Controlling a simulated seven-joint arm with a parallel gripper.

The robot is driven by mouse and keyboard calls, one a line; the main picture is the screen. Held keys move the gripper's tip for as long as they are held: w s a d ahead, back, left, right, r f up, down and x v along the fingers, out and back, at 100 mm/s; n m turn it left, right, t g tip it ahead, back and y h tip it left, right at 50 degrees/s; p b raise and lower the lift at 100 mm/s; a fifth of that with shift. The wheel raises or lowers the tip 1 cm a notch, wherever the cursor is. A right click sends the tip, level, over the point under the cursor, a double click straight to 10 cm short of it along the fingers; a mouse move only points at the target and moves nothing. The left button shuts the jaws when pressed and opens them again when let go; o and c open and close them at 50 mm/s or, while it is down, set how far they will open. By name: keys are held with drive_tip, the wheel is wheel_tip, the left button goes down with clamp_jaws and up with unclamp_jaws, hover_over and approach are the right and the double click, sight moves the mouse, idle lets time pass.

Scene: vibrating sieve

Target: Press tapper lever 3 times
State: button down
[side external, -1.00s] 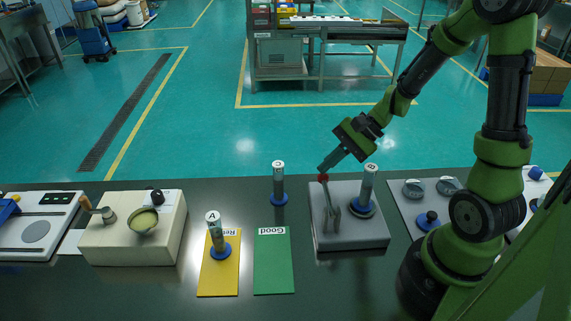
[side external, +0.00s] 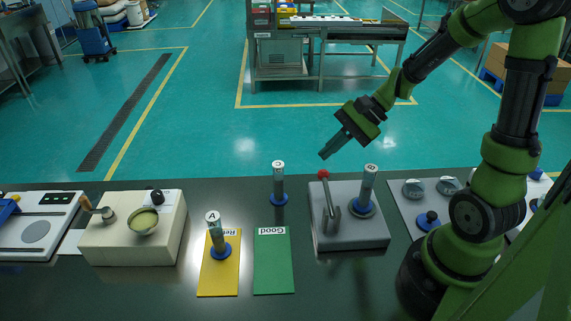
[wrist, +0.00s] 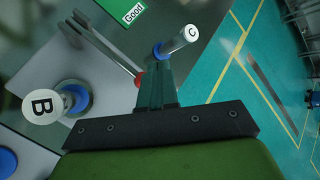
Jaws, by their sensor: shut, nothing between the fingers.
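The tapper is a grey box (side external: 345,236) with a metal lever (side external: 328,205) topped by a red knob (side external: 323,174). The lever stands nearly upright, leaning a little left. Cylinder B (side external: 368,188) stands on the box behind the lever, in a ring. In the wrist view the lever (wrist: 107,46) runs to the red knob (wrist: 139,79), partly hidden behind my shut fingers (wrist: 152,80); cylinder B (wrist: 48,105) is at the left.
Cylinder C (side external: 278,182) stands left of the tapper. Cylinder A (side external: 215,235) stands on the yellow card (side external: 219,277); the green Good card (side external: 273,270) is bare. A beige block with a bowl (side external: 135,235) is further left. A panel with knobs (side external: 432,195) is at right.

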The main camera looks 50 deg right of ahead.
drive_tip(key=shift+r, duration=1.6)
idle(1.2)
wheel_tip(320, 180, up, 4)
drive_tip(key=shift+f, duration=0.1)
drive_tip(key=shift+f, duration=0.15)
drive_tip(key=shift+f, duration=4.3)
drive_tip(key=shift+f, duration=0.4)
